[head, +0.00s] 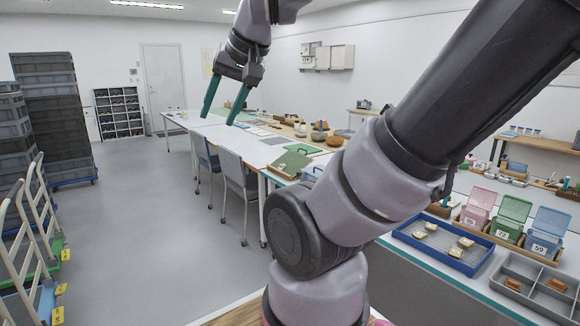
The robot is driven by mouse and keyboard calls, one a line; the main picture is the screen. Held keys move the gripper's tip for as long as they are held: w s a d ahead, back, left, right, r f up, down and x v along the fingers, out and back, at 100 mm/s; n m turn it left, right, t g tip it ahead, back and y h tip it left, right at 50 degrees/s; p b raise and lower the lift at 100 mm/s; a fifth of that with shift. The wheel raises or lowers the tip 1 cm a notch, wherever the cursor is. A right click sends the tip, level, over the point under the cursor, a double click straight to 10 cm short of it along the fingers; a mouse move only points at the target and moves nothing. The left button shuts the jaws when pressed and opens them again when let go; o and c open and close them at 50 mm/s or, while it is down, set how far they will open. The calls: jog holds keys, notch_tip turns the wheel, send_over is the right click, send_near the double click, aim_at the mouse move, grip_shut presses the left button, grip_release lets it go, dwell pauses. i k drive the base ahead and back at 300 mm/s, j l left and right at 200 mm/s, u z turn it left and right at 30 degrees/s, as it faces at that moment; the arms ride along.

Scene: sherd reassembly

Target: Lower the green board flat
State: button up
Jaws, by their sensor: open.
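A green board (289,164) shows on the long white table, near the table's front edge and left of my arm. It looks slightly tilted, but it is too small to tell its exact angle or what it rests on. A brighter green piece with a dark handle (303,149) is just behind it. My gripper (217,120) is open and points down, with its two teal fingers wide apart and nothing visible between them. It is over the far left part of the table, well apart from the green board. My arm hides the table to the right of the board.
The long white table (252,150) holds pots and flat sheets. Grey chairs (238,180) stand at its front. A blue tray (440,246) with sherds, coloured bins (511,217) and a grey divided tray (535,285) are at right. Stacked crates (48,100) and trolleys stand at left; the floor between is clear.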

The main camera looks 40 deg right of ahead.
aim_at(295, 161)
jog(key=i+l+z, duration=0.1)
jog(key=z, duration=0.3)
jog(key=i+z, duration=0.35)
jog(key=i+j+z, duration=0.15)
jog(key=i, duration=0.3)
jog(key=i+j+z, duration=0.2)
jog(key=i, duration=0.2)
jog(key=i+j+z, duration=0.15)
jog(key=i, duration=0.25)
jog(key=i+j, duration=0.2)
jog(key=i, duration=0.2)
jog(key=i+j, duration=0.2)
jog(key=i, duration=0.2)
jog(key=i+j, duration=0.2)
jog(key=i, duration=0.15)
